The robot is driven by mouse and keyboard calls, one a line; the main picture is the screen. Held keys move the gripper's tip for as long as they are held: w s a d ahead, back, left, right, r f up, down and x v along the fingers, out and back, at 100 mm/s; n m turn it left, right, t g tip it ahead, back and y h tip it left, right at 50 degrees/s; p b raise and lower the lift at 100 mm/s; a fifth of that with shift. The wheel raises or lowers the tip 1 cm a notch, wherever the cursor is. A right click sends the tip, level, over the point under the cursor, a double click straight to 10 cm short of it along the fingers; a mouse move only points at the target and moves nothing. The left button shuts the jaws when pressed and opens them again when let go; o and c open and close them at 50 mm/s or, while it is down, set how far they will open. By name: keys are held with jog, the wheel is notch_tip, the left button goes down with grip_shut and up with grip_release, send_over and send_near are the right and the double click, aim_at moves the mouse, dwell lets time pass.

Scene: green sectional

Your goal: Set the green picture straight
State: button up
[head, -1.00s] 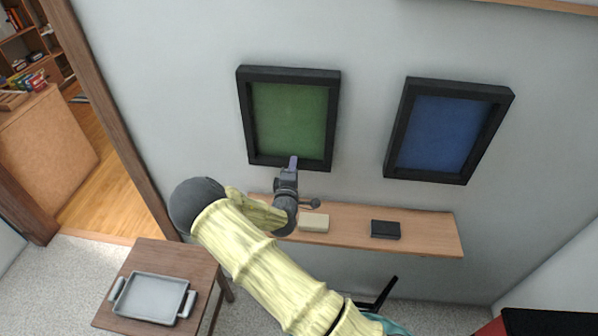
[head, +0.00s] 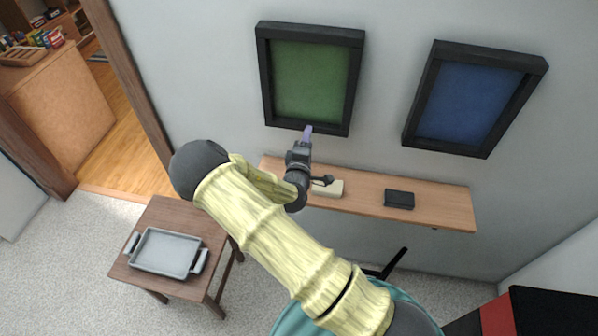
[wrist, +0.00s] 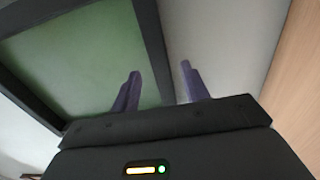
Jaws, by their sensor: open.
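The green picture (head: 310,82) in a thick black frame hangs on the wall. In the head view it looks slightly tilted, though the camera's slant makes the amount hard to tell. My gripper (head: 308,131) is at the lower edge of its frame, and part of that edge is hidden behind the fingers. In the wrist view my gripper (wrist: 160,85) is open, with purple fingers apart and nothing between them. There the green picture (wrist: 75,60) fills the left side, and one frame bar (wrist: 150,45) passes between or behind the fingertips; I cannot tell whether they touch.
A blue picture (head: 468,100) in a black frame hangs to the right, tilted. A wooden shelf (head: 440,205) below holds a cream box (head: 328,188) and a black box (head: 399,199). A small table (head: 215,262) with a grey tray (head: 165,252) stands lower left. A doorway opens at left.

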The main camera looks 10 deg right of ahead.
jog(key=b+v, duration=0.3)
jog(key=v, duration=1)
jog(key=shift+s, duration=0.1)
jog(key=s+d+f+m+g+y, duration=0.1)
jog(key=s+d+f+m+g, duration=0.1)
jog(key=d+f+m+g, duration=0.45)
jog(key=s+d+r+m+g+y, duration=0.3)
jog(key=s+r+m+g, duration=0.5)
jog(key=s+r, duration=0.4)
jog(key=shift+s+r+y, duration=0.4)
jog(key=shift+r+y, duration=0.35)
jog(key=shift+y, duration=0.05)
dwell(1.0)
